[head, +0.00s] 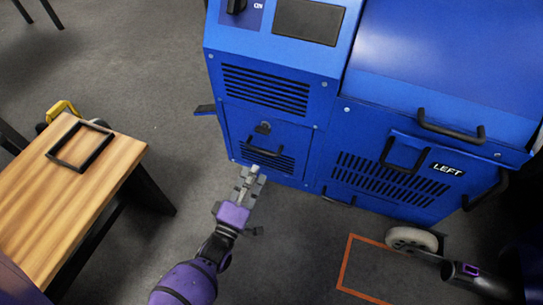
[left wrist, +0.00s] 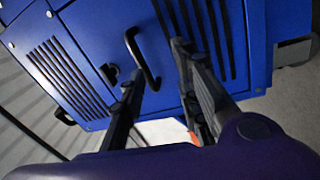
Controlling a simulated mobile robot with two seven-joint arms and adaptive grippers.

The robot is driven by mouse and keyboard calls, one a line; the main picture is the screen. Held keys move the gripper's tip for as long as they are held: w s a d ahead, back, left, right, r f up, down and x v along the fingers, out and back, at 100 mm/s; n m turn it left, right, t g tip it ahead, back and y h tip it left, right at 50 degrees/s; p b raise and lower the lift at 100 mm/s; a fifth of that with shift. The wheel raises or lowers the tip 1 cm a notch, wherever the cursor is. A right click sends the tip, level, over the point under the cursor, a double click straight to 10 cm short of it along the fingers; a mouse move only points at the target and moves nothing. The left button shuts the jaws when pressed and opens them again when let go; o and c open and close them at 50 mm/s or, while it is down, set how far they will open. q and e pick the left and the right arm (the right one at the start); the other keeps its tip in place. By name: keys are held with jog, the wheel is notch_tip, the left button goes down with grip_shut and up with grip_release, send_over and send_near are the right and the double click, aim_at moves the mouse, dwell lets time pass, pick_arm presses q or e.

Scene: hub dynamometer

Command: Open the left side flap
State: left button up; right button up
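The blue machine has a side panel marked LEFT, the left side flap (head: 372,186), with slots and a black handle (head: 405,152); it looks shut. My left gripper (head: 254,172) is at the small front door (head: 245,128), left of that flap and apart from it. In the left wrist view my left gripper (left wrist: 158,65) has its fingers spread. The front door's black handle (left wrist: 150,75) shows just beyond and between them; contact cannot be told. A dark, purple-ringed part of my right arm (head: 468,270) shows at lower right; its fingers are not clear.
A wooden table (head: 105,180) with a black frame (head: 80,146) stands at left. A caster wheel (head: 412,239) and an orange floor outline (head: 345,265) lie below the flap. Another black handle (head: 450,129) sits on the curved cover. Open floor lies between table and machine.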

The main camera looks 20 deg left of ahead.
aim_at(261, 152)
pick_arm(q)
jog(key=w+r, duration=0.1)
jog(key=w, duration=0.1)
jog(key=w+r+n+b, duration=0.1)
jog(key=w, duration=0.1)
jog(key=w+r+n+b, duration=0.1)
jog(key=w, duration=0.2)
jog(key=shift+w+d+r+t, duration=0.1)
jog(key=shift+d+r+t, duration=0.05)
jog(key=shift+r+t, duration=0.25)
grip_shut()
